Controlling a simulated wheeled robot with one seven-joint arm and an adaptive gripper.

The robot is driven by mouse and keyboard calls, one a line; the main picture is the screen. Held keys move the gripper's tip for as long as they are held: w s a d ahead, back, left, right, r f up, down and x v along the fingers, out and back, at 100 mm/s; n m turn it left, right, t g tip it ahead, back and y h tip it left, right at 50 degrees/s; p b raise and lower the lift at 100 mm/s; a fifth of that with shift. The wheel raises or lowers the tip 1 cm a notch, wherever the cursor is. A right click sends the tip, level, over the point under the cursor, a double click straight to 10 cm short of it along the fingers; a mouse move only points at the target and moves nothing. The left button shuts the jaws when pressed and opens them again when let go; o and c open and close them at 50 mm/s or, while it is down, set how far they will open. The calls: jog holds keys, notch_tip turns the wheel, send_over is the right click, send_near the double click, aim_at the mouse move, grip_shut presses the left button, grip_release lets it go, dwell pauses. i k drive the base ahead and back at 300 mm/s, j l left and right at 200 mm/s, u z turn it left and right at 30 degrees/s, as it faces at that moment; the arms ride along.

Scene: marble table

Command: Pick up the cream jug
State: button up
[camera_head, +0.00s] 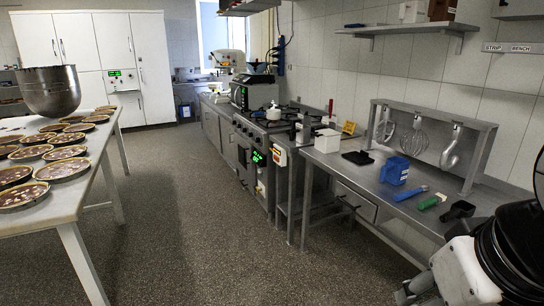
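I cannot make out a cream jug for certain. A small white vessel (273,112) with a knob-like top stands on the stove, too small to tell whether it is a jug. My arm shows in the bottom right corner. A dark part at its end, which looks like my gripper (418,290), is partly cut off by the lower edge. Its fingers are not clear, and I see nothing held in it. It is far from the white vessel, in front of the steel bench.
A pale table (62,211) at left holds several tarts and a steel mixing bowl (50,91). The steel bench (330,160) at right holds a blue container (394,171), small tools and a rack of hanging whisks. The speckled floor (195,215) between them is clear.

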aim_at(303, 120)
jog(key=i+u, duration=0.4)
jog(key=i, duration=1.4)
jog(key=i+z, duration=0.15)
jog(key=i, duration=0.35)
jog(key=i+j+z, duration=0.15)
jog(key=i, duration=0.3)
jog(key=i+z, duration=0.15)
jog(key=i, duration=0.3)
jog(key=i+j+z, duration=0.15)
jog(key=i, duration=0.35)
jog(key=i+l+z, duration=0.15)
jog(key=i, duration=0.3)
